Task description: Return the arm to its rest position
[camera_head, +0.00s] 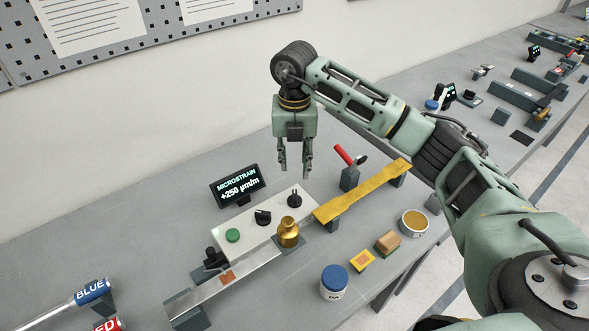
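My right arm comes in from the right and arches over the bench. My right gripper (294,169) hangs pointing down above the back of the bench, behind the brass weight. Its two fingers are apart with nothing visible between them. My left gripper is not in this view. A brass weight (288,233) stands on a small dark pad by the metal beam (240,277). A display (238,186) reads "MICROSTRAIN +250 µm/m".
A white control panel (262,226) has a green button and black knobs. A yellow bar (361,191), red-handled tool (344,154), blue-lidded jar (334,281), sponge-like block (388,243) and round tin (414,222) sit nearby. BLUE (92,291) and RED (108,324) labelled items lie front left.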

